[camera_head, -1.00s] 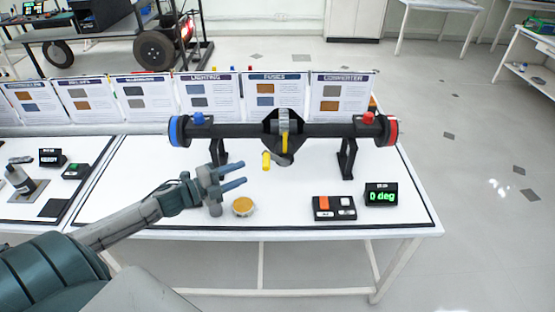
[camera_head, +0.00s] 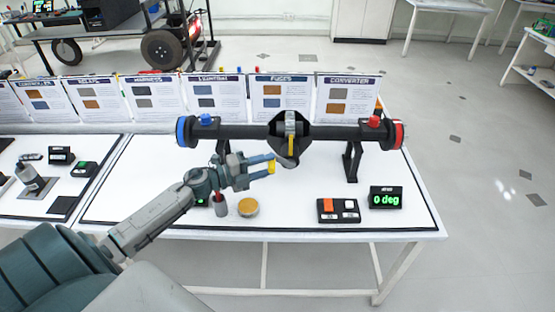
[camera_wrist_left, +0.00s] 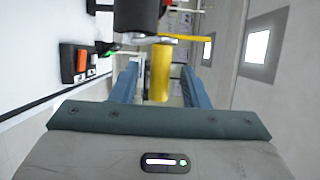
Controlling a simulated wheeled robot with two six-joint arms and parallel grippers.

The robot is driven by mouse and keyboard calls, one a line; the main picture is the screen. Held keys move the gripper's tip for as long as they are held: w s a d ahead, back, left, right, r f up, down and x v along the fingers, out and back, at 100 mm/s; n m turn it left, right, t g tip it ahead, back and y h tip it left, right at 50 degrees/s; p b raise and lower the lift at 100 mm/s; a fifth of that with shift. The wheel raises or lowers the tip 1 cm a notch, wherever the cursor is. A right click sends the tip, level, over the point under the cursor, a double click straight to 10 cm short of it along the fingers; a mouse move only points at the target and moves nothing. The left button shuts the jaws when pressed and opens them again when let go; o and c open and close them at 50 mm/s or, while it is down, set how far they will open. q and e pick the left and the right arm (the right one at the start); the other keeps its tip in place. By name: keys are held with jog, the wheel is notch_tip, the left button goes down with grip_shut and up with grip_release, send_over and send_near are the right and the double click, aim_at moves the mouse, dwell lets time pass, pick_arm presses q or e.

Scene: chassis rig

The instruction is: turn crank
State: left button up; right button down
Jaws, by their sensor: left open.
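The crank has a yellow arm (camera_head: 291,146) at the middle of a black axle rig (camera_head: 340,133) and a yellow handle (camera_head: 271,167) at its lower end. In the left wrist view the yellow handle (camera_wrist_left: 159,73) stands between the two blue fingers of my left gripper (camera_wrist_left: 158,85), with gaps on both sides. In the head view my left gripper (camera_head: 262,165) is open, its blue fingertips at the handle and partly covering it. The angle display (camera_head: 386,198) reads "0 deg". My right gripper is not in view.
A black button box (camera_head: 338,210) with an orange button lies at the table's front right. A round tan-topped item (camera_head: 248,207) and a small grey bottle (camera_head: 221,205) stand below my left gripper. Upright information cards (camera_head: 280,100) line the back. The white table (camera_head: 300,222) is bare around the front middle.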

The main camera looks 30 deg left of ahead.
pick_arm(q)
jog(key=p+x, duration=0.1)
jog(key=x, duration=0.3)
grip_shut()
